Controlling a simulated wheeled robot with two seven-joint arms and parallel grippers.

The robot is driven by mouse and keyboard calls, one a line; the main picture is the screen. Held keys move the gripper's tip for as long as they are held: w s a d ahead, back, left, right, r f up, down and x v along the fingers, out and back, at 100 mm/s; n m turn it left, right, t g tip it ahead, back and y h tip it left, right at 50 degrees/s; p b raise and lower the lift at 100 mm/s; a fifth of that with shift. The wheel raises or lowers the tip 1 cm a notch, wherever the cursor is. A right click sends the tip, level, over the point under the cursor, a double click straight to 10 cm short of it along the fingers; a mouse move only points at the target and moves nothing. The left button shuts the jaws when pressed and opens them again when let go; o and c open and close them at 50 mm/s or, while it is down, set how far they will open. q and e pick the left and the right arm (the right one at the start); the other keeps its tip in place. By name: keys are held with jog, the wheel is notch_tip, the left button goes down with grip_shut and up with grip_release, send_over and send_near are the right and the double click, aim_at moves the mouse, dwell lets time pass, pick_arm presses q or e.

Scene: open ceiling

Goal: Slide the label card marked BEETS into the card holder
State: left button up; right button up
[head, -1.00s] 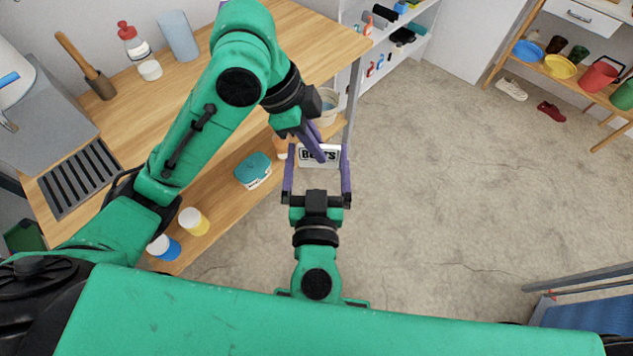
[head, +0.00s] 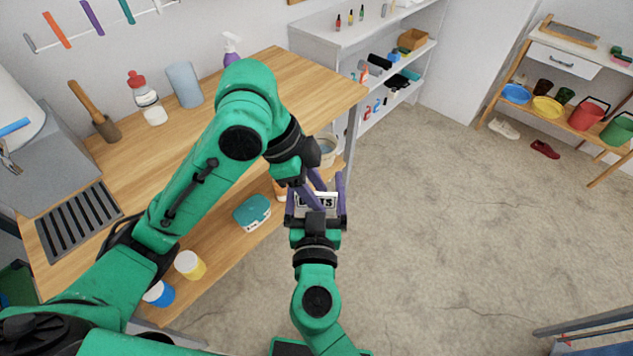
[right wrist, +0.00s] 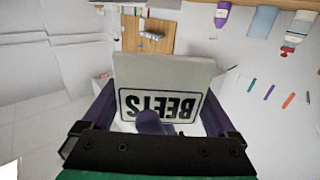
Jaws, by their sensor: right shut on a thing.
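The white card marked BEETS (head: 328,203) is partly covered by purple fingers in the head view. In the right wrist view the card (right wrist: 165,75) is large and upside down, with a black frame round the word. My right gripper (head: 316,182) comes up from below and is shut on the card, its fingers at the two sides. My left gripper (head: 317,200) reaches down from above, its fingers across the front of the card. A purple tip covers part of the lettering in the wrist view. Whether the left fingers pinch the card is unclear. I cannot make out a card holder.
A wooden table (head: 285,85) stands under my left arm, with a teal box (head: 252,211) and cups on its lower shelf. A white shelf unit (head: 340,37) stands at the back. A low shelf with coloured bowls (head: 547,107) is at the far right.

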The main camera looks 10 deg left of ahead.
pick_arm(q)
jog(key=shift+a+r, duration=0.1)
